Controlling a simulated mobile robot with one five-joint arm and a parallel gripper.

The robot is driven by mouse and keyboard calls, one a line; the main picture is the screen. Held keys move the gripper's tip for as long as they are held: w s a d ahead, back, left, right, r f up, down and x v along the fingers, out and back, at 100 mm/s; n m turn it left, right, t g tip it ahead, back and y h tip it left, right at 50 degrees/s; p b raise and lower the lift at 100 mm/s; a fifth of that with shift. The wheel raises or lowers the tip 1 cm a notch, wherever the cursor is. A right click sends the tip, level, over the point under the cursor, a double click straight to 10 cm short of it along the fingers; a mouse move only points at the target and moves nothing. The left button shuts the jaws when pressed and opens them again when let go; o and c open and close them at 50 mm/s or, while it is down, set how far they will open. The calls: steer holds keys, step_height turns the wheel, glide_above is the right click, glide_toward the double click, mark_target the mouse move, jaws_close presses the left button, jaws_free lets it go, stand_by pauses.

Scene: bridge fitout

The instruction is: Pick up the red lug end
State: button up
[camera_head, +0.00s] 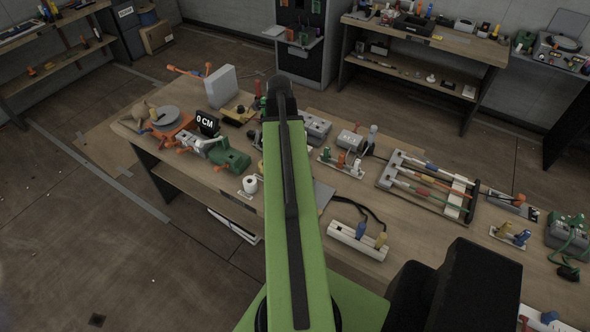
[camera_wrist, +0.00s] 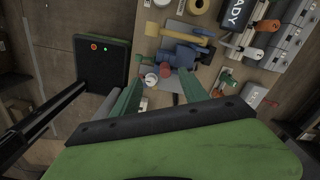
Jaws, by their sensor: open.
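In the wrist view, a small dull-red round piece (camera_wrist: 166,70) lies just beyond my fingertips, against a blue block-like part (camera_wrist: 184,56). It looks like the red lug end, but it is too small to be sure. A white round piece (camera_wrist: 151,79) sits at its left. My gripper (camera_wrist: 160,86) is open, its two green fingers spread on either side with nothing held. In the head view my green arm hides the gripper. A white-based rack (camera_head: 341,166) there carries a red-orange piece among green and blue ones; I cannot tell whether it is the same piece.
The workbench (camera_head: 300,211) is crowded: a green tool (camera_head: 229,159), a white roll (camera_head: 250,184), a white block with blue and yellow parts (camera_head: 357,240), and a frame of rods (camera_head: 428,187). A yellow-handled hammer (camera_wrist: 180,33) lies beyond the blue part.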

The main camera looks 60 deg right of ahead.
steer(key=s+f+b, duration=0.1)
steer(key=f+b, duration=0.3)
steer(key=s+d+f+m+b, duration=0.1)
steer(key=f+b, duration=0.2)
steer(key=b, duration=0.1)
steer(key=d+f+m+b, duration=0.1)
steer(key=f+b, duration=0.3)
steer(key=shift+s+d+f, duration=0.2)
steer(key=shift+s+f, duration=0.15)
steer(key=shift+s, duration=0.05)
steer(key=f+b, duration=0.1)
steer(key=b, duration=0.1)
steer(key=f+b, duration=0.1)
steer(key=f, duration=0.1)
steer(key=f+b, duration=0.2)
steer(key=shift+s+a+f+b, duration=0.1)
steer(key=shift+s+a+b, duration=0.05)
steer(key=shift+s+b, duration=0.15)
steer(key=shift+w+r, duration=0.1)
steer(key=shift+r, duration=0.1)
jaws_close()
